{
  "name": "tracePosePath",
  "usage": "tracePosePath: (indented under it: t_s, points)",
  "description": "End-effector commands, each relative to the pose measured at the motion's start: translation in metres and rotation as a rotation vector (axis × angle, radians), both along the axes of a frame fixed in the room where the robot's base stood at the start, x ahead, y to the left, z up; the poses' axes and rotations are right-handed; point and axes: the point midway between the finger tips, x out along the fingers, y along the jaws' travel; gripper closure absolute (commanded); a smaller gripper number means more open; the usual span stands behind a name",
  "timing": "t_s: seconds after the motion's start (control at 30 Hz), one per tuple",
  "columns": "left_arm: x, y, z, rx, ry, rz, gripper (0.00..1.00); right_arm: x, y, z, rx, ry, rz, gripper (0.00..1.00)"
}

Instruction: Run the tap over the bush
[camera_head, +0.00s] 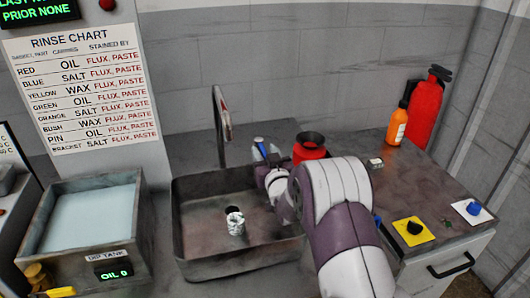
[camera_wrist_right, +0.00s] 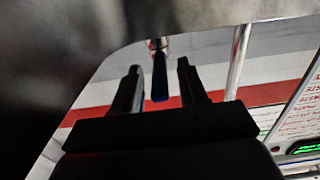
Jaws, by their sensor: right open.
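The bush (camera_head: 236,222), a small silvery ribbed cylinder with a dark opening, stands in the sink (camera_head: 185,235). The tap (camera_head: 219,128) is a tall grey pipe with its spout bent over at the top, behind the sink. My right arm reaches across the sink's right side toward its back edge. In the right wrist view, my right gripper (camera_wrist_right: 158,73) is open, its two dark fingers apart. A dark blue lever (camera_wrist_right: 160,80) shows between the fingers, with no clear contact. In the head view the fingertips are mostly hidden. My left gripper is out of view.
A dip tank (camera_head: 45,215) of pale liquid stands left of the sink; its display reads OIL 0. A red pot (camera_head: 310,147), an orange bottle (camera_head: 397,124) and a red extinguisher (camera_head: 427,105) stand behind my arm. Knobs (camera_head: 414,228) sit on the right counter. A rinse chart (camera_head: 82,88) hangs at left.

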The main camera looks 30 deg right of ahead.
Motion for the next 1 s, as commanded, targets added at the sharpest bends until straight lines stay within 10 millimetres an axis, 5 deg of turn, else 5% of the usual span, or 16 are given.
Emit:
tracePosePath:
  t_s: [0.3, 0.43, 0.47, 1.0]
  points:
    - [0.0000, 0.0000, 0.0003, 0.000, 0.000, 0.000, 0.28, 0.0039, -0.0007, 0.0000, 0.000, 0.000, 0.000, 0.57]
    - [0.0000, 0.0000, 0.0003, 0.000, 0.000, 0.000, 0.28, 0.0038, -0.0007, 0.0000, 0.000, 0.000, 0.000, 0.96]
    - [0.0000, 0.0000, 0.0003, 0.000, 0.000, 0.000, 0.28, 0.0038, -0.0007, 0.0001, 0.000, 0.000, 0.000, 1.00]
    - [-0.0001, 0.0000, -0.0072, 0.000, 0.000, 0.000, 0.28, 0.0025, -0.0088, 0.0020, -0.001, -0.004, 0.124, 1.00]
